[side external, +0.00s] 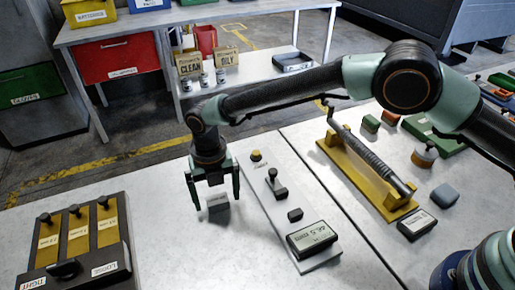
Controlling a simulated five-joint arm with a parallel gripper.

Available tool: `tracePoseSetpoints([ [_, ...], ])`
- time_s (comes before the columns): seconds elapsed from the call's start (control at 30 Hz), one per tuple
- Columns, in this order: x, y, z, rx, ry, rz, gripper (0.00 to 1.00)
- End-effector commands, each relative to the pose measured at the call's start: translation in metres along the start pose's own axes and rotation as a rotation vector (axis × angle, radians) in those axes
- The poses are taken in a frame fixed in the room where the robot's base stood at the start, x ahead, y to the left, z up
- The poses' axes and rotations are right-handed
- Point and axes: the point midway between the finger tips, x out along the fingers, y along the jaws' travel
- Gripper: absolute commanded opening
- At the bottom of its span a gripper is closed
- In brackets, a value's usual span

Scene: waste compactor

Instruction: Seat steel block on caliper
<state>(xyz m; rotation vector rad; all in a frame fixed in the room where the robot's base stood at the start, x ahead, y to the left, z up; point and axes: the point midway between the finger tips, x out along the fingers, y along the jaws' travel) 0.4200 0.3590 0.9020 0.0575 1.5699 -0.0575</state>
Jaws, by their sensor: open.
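A small grey block (218,206), which looks like the steel block, is on the light table below my gripper. My gripper (213,201) points down, open, with one finger on each side of the block in the picture. I cannot tell whether the fingers touch it. What looks like the caliper (262,193) is a long pale plate to the right of the block. It carries a yellow knob, a dark lever, a small dark block and a display (313,238) reading about 44.5 mm. The block is apart from this plate.
A dark rack (118,260) with yellow slots and TIGHT and LOOSE labels stands at the left. A yellow fixture with a spring-like rod (367,160) lies right of the caliper. Other small parts fill the right side. Bare table lies between rack and block.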

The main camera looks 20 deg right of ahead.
Motion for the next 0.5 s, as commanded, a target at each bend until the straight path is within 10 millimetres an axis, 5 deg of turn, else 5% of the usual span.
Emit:
tracePoseSetpoints([
  [0.13, -0.0004, 0.0001, 0.0002, 0.0, 0.0, 0.0, 0.97],
  [0.4, -0.0007, 0.0, 0.0001, 0.0, 0.0, 0.0, 0.0],
  [0.5, -0.0015, 0.0004, 0.0005, 0.0, -0.001, 0.001, 0.0],
])
